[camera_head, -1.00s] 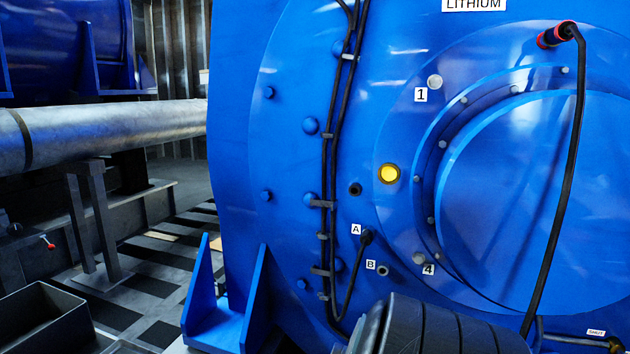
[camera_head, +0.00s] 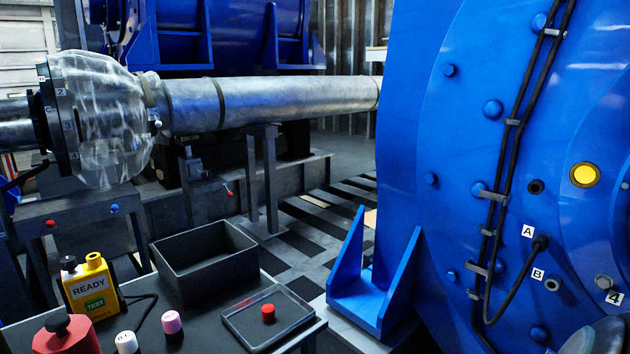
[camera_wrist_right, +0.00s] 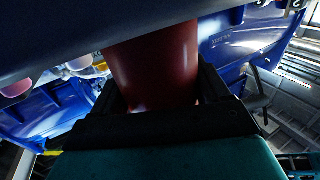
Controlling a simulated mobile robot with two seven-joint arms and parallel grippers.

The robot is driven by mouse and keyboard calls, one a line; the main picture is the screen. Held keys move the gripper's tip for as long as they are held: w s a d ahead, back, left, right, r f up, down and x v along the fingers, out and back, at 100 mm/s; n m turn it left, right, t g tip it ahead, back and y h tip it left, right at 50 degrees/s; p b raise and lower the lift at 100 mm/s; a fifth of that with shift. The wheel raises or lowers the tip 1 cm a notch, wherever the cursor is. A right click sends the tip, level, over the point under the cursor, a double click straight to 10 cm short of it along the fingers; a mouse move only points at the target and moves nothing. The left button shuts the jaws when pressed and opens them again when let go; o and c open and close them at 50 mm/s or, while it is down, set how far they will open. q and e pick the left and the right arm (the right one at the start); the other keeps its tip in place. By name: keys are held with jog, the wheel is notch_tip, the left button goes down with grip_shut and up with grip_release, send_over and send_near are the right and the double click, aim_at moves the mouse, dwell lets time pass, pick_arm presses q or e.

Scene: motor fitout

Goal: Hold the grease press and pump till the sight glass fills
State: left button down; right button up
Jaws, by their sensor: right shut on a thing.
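My right gripper (camera_wrist_right: 158,88) is shut around a red cylinder (camera_wrist_right: 152,55), which looks like the body of the grease press. Its ends are hidden in the right wrist view. The hose with the red fitting is outside the head view now.
At the lower left, a dark bench carries a yellow tester (camera_head: 91,288) reading READY, a red object with a black knob (camera_head: 64,335), white and pink capped pieces, an open dark bin (camera_head: 205,262) and a shallow tray (camera_head: 290,327) holding a red piece. A shaft (camera_head: 285,100) runs behind.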

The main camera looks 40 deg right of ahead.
pick_arm(q)
jog(key=shift+r, duration=0.4)
pick_arm(e)
jog(key=o, duration=1.4)
jog(key=v, duration=1.2)
